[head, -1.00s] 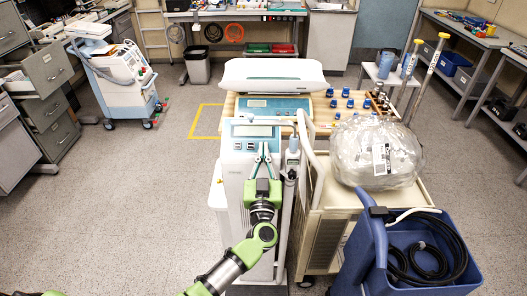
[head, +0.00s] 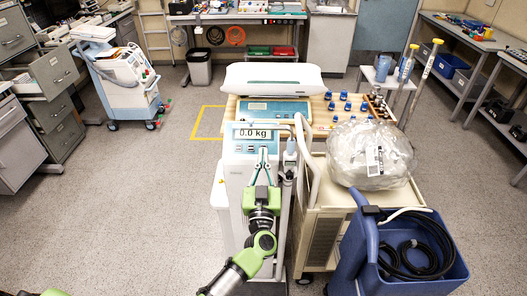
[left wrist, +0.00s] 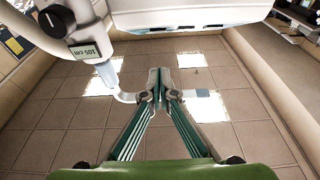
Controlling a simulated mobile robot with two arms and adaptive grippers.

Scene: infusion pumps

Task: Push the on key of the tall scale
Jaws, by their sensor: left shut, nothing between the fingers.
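The tall scale (head: 238,175) is a pale upright column in the middle of the head view. Its teal-edged head panel carries a display (head: 257,134) that is lit and reads 0.0 kg. Small dark keys lie below the display; my gripper partly covers this area, and I cannot make out the on key. My left gripper (head: 263,153) is in front of the panel, just below the display, its fingers pointing up at it. It is shut and empty, its tips together in the left wrist view (left wrist: 160,88). I cannot tell whether the tips touch the panel. My right gripper is not seen.
A baby scale with a white tray (head: 274,76) stands behind on a wooden-topped cart. A clear plastic bag (head: 371,155) and a blue bin (head: 410,282) with black hose are on the right. The left wrist view shows a small 105 cm display (left wrist: 86,51).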

